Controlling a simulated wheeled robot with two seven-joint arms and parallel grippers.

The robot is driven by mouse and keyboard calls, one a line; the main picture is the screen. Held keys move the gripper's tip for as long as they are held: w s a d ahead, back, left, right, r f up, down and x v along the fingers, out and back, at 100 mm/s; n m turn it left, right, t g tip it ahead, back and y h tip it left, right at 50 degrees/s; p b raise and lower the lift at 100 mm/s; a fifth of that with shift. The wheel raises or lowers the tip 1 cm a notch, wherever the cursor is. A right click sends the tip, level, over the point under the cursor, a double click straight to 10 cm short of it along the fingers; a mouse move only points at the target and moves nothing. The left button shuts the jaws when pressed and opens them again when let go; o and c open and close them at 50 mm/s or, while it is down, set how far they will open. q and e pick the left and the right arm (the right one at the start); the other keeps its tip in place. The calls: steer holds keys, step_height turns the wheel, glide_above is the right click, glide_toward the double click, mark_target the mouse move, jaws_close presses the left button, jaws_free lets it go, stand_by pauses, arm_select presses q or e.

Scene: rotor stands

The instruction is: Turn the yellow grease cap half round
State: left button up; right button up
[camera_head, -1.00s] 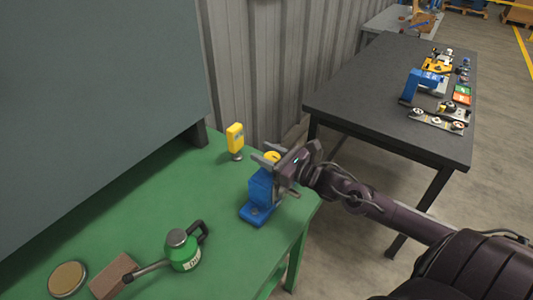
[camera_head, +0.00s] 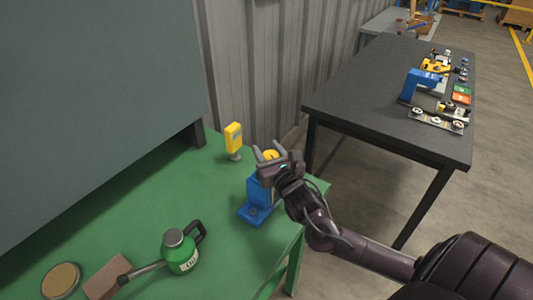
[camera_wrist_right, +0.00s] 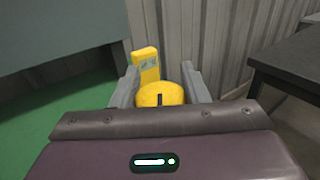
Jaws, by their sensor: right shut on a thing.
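The yellow grease cap (camera_head: 270,155) sits on top of the blue stand (camera_head: 256,190), near the right edge of the green bench. In the right wrist view the cap (camera_wrist_right: 160,95) is round with a short dark mark on its top. My right gripper (camera_head: 268,151) is shut on the cap, one finger on each side of it. The gripper's body and wrist hide part of the stand. The fingers (camera_wrist_right: 160,88) also show on both sides of the cap in the right wrist view. My left gripper is not in view.
A yellow upright device (camera_head: 233,137) stands just behind the cap on the green bench (camera_head: 150,215). A green oil can (camera_head: 181,252), a brown block (camera_head: 107,277) and a round tin (camera_head: 60,281) lie at the front left. A dark table (camera_head: 380,95) with parts stands right.

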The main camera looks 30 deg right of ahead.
steer(key=shift+r+m+h, duration=0.15)
steer(key=shift+m+h, duration=0.45)
steer(key=shift+h, duration=0.1)
steer(key=m+g+h+p, duration=0.1)
steer(key=m+h+p, duration=0.1)
steer(key=p, duration=0.1)
steer(key=m+g+h+p, duration=0.2)
steer(key=h+p, duration=0.1)
steer(key=m+g+h+p, duration=0.2)
steer(key=h+p, duration=0.1)
steer(key=shift+s+d+r, duration=0.2)
steer(key=shift+d, duration=0.15)
steer(key=shift+s+d+f+m+g+h+p, duration=0.1)
steer(key=shift+m+g+h+p, duration=0.65)
steer(key=shift+g+h, duration=0.2)
steer(key=shift+s+d+f+m+g+h+p, duration=0.1)
steer(key=shift+m+g+h+p, duration=0.3)
steer(key=shift+m+g+h, duration=0.5)
steer(key=shift+g+y, duration=0.25)
steer(key=shift+g, duration=0.1)
steer(key=o, duration=1)
steer(key=shift+d+f, duration=0.1)
